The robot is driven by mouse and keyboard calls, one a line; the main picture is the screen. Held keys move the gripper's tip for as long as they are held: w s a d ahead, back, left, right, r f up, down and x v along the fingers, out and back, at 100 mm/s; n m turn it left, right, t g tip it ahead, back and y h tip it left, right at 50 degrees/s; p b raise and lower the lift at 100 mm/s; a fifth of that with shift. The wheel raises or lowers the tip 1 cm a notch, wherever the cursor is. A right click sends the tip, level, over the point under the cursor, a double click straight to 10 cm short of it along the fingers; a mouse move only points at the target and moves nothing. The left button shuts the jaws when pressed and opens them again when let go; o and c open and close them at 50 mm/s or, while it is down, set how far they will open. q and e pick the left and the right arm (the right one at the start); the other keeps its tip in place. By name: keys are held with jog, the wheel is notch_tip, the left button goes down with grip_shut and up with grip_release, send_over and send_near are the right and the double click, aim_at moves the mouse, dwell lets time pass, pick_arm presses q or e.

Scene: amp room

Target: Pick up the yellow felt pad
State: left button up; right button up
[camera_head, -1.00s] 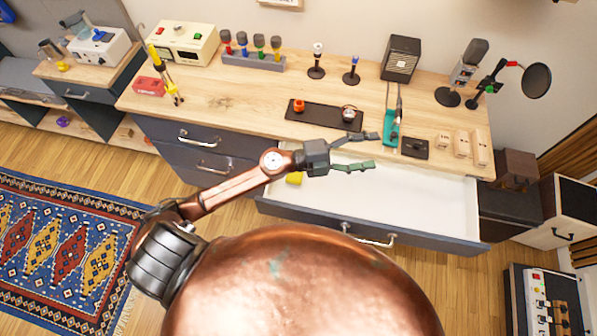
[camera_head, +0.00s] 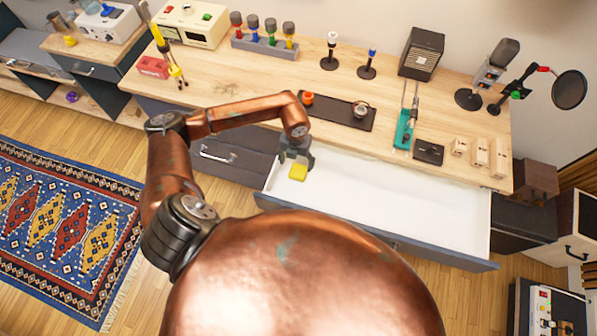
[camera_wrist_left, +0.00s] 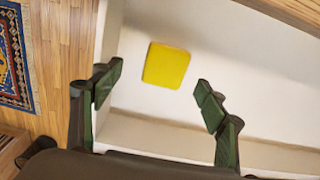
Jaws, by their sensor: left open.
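The yellow felt pad (camera_head: 298,172) lies flat on the white floor of the open drawer, near the drawer's left end. It also shows in the left wrist view (camera_wrist_left: 166,65), whole and unobstructed. My left gripper (camera_head: 296,160) hangs over the left end of the drawer, just above the pad. In the left wrist view my left gripper (camera_wrist_left: 160,92) is open and empty, its two green-padded fingers spread wide. The pad lies beyond the fingertips, between their lines, and is not touched. My right gripper is not in view.
The open drawer (camera_head: 400,205) sticks out below the wooden desk top (camera_head: 340,85). A black tray (camera_head: 335,112), a teal-handled tool (camera_head: 404,128) and several wooden blocks (camera_head: 479,153) stand near the desk's front edge. The rest of the drawer floor looks bare.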

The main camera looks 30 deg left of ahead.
aim_at(298, 171)
pick_arm(q)
jog(key=f, duration=0.3)
jog(key=d+f, duration=0.1)
jog(key=f, duration=0.1)
jog(key=shift+c, duration=0.5)
jog(key=c, duration=0.9)
notch_tip(298, 171, up, 10)
jog(key=shift+r, duration=0.1)
jog(key=o, duration=0.3)
jog(key=c, duration=0.4)
